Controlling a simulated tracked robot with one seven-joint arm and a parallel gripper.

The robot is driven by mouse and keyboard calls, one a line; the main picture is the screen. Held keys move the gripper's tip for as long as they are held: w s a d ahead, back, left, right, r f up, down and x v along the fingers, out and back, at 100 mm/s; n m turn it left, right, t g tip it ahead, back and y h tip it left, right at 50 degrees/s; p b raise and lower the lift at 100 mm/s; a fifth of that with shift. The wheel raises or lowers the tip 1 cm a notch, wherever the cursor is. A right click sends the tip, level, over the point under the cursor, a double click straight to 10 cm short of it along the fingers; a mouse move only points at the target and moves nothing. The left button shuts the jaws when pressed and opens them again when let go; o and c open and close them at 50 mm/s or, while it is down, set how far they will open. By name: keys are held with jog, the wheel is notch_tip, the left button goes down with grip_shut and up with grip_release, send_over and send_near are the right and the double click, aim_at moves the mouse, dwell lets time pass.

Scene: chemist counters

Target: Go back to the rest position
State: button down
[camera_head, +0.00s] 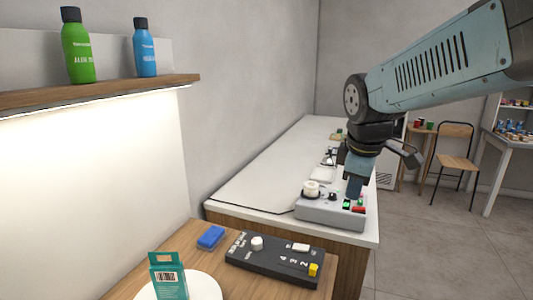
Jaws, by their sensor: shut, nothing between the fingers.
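My gripper (355,187) hangs from my blue-grey arm (425,75), which reaches in from the upper right. The gripper points down above the grey control box (318,209) on the white counter. Its fingers are together, with nothing seen between them. The fingertips are close over the box's right part, near its green and red buttons; I cannot tell whether they touch it. The box also has a round white knob (311,187) at its left. My gripper and arm hide part of the counter behind.
A wooden table in front holds a black control panel (274,260), a blue block (211,237) and a teal box (168,275) on a white round plate (206,288). Green (77,50) and blue (145,52) bottles stand on a wall shelf (110,90). Open floor (440,245) lies to the right, with a chair (456,160) beyond.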

jog(key=s+d+r+m+t, duration=0.1)
jog(key=s+d+m+t, duration=0.1)
jog(key=s+d+m, duration=0.3)
jog(key=shift+s+m+y, duration=0.3)
jog(key=shift+s+m, duration=1.8)
jog(key=shift+m, duration=1.6)
